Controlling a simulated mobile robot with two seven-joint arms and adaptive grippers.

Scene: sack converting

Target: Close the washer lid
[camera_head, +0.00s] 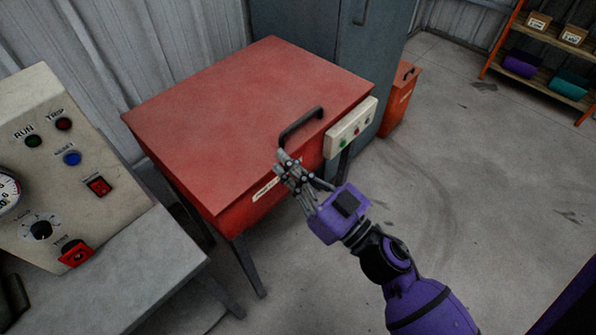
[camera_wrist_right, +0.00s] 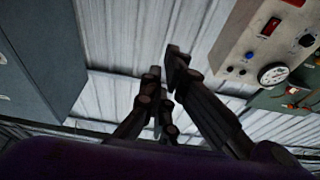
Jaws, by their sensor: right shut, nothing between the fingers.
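The red washer (camera_head: 260,205) stands on dark legs in the head view. Its red lid (camera_head: 235,115) lies flat across the top, and I see no clear gap along its front edge. A dark bar handle (camera_head: 300,125) sits at the lid's front edge. My right gripper (camera_head: 281,160) is shut and empty, just in front of the washer and close to the handle's near end. I cannot tell whether it touches the lid. Its dark fingers also show in the right wrist view (camera_wrist_right: 165,75), where the washer is not seen. My left gripper is not in view.
A grey control panel (camera_head: 75,165) stands on a bench (camera_head: 150,260) at the left. A pale button box (camera_head: 350,128) is on the washer's front. A grey-blue cabinet (camera_head: 370,60) and a red bin (camera_head: 402,98) stand behind. The floor (camera_head: 480,190) at right is clear.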

